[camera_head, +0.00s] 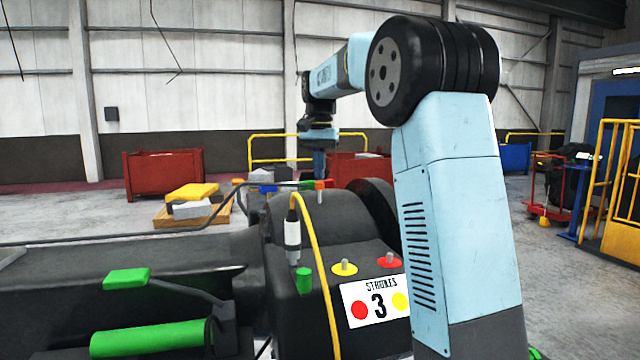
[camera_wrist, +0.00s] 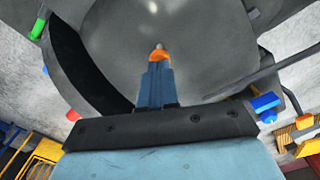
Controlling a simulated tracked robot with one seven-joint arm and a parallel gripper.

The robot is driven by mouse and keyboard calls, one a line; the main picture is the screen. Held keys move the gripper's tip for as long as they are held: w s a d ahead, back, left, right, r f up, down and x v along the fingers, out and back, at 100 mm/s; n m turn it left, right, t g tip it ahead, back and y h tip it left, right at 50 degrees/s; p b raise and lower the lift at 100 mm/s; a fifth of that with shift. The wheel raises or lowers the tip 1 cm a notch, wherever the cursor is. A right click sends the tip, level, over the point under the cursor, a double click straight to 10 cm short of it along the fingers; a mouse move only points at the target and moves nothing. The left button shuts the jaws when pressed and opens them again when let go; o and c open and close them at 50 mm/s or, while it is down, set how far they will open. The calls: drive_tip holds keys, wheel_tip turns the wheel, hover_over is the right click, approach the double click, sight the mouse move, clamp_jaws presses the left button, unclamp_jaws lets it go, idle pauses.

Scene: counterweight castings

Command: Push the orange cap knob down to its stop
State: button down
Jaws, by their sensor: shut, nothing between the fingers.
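The orange cap knob (camera_head: 320,185) sits on a short grey stem on top of the dark rounded casting (camera_head: 345,215). My gripper (camera_head: 319,175) points down with its blue fingers shut and empty, right above the knob. In the wrist view the orange cap (camera_wrist: 159,54) shows just past the closed fingertips (camera_wrist: 158,64), and part of it is hidden by them. Whether the fingertips touch the cap, I cannot tell. How far down the knob stands is also not clear.
A white STROKES card (camera_head: 376,302) reads 3, with red and yellow dots. Near it are a yellow knob (camera_head: 344,268) and a red knob (camera_head: 389,260). A yellow cable (camera_head: 318,260) arches beside them. A green-ended bar (camera_head: 306,185) lies just left of the orange knob.

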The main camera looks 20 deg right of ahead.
drive_tip(key=shift+f, duration=1.15)
idle(0.4)
drive_tip(key=shift+r, duration=1.5)
drive_tip(key=shift+r, duration=2.5)
drive_tip(key=shift+s, duration=0.1)
